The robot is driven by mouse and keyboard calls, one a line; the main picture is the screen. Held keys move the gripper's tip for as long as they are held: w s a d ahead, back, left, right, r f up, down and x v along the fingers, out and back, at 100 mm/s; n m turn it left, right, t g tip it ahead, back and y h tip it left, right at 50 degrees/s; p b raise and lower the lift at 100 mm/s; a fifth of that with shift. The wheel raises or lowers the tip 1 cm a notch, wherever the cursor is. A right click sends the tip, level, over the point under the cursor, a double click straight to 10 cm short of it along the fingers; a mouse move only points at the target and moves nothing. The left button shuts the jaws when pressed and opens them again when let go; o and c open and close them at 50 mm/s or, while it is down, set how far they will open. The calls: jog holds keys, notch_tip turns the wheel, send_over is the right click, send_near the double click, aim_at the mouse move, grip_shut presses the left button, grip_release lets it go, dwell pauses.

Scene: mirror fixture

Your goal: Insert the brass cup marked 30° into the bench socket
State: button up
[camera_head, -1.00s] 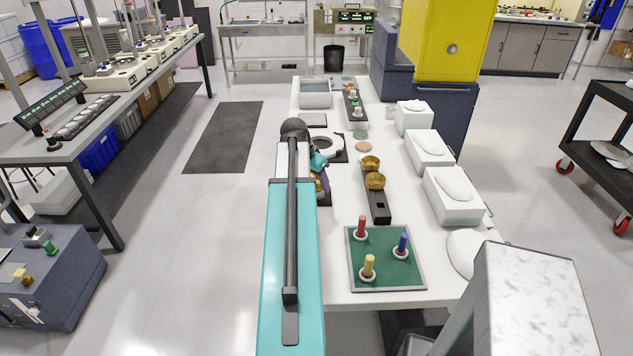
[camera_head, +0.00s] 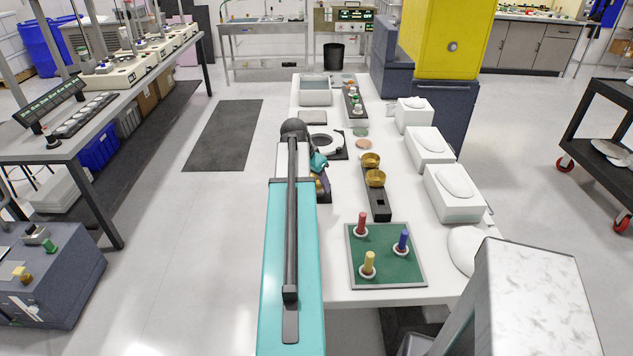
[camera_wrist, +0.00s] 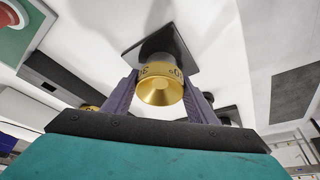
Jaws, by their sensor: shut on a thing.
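My gripper (camera_wrist: 160,100) is shut on a brass cup (camera_wrist: 160,90) in the wrist view, one purple finger on each side. Part of a marking, "0°" and "3", shows upside down on its rim. A dark round socket on a square black plate (camera_wrist: 146,50) lies directly behind the cup, in line with it. I cannot tell whether the cup touches it or sits inside it. In the head view my gripper (camera_head: 320,178) is beside the bench's left edge, partly hidden by my arm. Two other brass cups (camera_head: 370,160) (camera_head: 375,178) stand in a dark rack (camera_head: 379,209).
The white bench (camera_head: 340,215) also carries a green board (camera_head: 385,270) with red, blue and yellow pegs. White blocks (camera_head: 455,195) line its right side. A white ring (camera_head: 323,143) lies beyond my gripper. The rack's near slot is empty.

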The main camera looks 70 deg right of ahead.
dwell(0.3)
jog(key=o, duration=1.2)
jog(key=shift+c, duration=0.2)
jog(key=shift+r, duration=0.1)
jog(key=b+v, duration=0.3)
jog(key=v, duration=1)
jog(key=shift+a+r, duration=0.2)
jog(key=shift+r, duration=0.1)
